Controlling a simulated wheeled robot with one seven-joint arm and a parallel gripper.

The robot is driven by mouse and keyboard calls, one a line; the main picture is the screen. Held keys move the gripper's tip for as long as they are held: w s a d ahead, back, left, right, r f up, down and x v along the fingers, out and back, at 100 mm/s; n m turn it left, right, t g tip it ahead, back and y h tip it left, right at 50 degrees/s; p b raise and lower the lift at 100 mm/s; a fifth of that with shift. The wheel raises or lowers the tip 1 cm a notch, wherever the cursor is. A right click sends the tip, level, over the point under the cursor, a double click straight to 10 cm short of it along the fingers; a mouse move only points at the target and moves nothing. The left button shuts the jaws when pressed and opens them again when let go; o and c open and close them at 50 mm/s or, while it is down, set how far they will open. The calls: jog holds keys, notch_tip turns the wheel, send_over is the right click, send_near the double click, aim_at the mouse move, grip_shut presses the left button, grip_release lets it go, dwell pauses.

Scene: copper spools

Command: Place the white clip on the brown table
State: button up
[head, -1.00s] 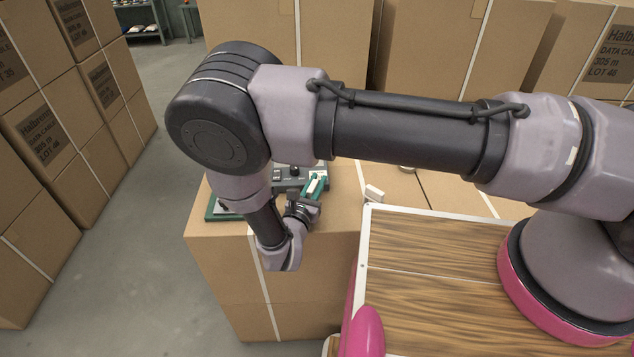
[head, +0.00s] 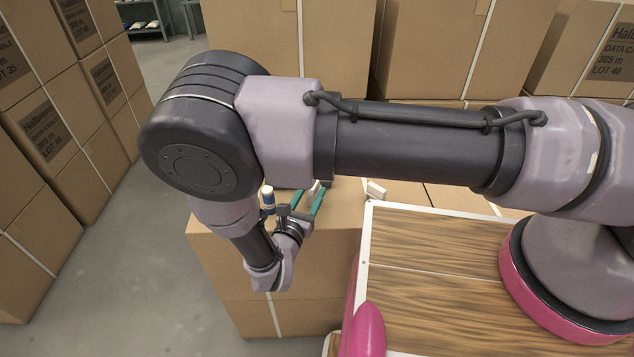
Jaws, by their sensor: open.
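My gripper (head: 308,194) is at the left cardboard box top, with its two teal fingers apart. A small white piece (head: 314,188) shows between or just behind the fingertips; it may be the white clip, but I cannot tell whether it touches a finger. Another small white block (head: 375,190) lies on the cardboard to the right of the gripper, apart from it. No surface is clearly a brown table; the brown cardboard box (head: 335,225) under the gripper is the nearest brown top. My arm hides much of that top.
A white and blue cylinder (head: 268,198) stands just left of the gripper. A grey device is mostly hidden behind the arm. Tall cardboard stacks stand at the left (head: 60,130) and back (head: 280,50). Grey floor (head: 135,250) is free at the left.

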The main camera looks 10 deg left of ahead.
jog(key=s, duration=0.4)
jog(key=s+a, duration=0.1)
jog(key=s, duration=0.1)
jog(key=shift+s, duration=0.1)
jog(key=w+d+r+m+g+h, duration=0.2)
jog(key=w+d+r+m+g, duration=0.4)
jog(key=r, duration=0.3)
jog(key=w+d+r+m+g+h, duration=0.2)
jog(key=w+d+r+m+g, duration=0.15)
jog(key=d+r+m, duration=0.35)
jog(key=w+d+r+m+g+h, duration=0.2)
jog(key=w+d+r+m+g, duration=0.2)
jog(key=d+r+m+g, duration=0.45)
jog(key=s+d+r+m+t+y, duration=0.3)
jog(key=d+r+m, duration=0.5)
jog(key=r, duration=0.4)
jog(key=s+d+r+m+t+y, duration=0.4)
jog(key=d+r+m+y, duration=0.3)
jog(key=r, duration=0.6)
jog(key=shift+s+d+m+y, duration=0.4)
jog(key=shift+s+d+m, duration=0.5)
jog(key=shift+d, duration=0.2)
jog(key=shift+a+r, duration=0.1)
jog(key=shift+a, duration=0.05)
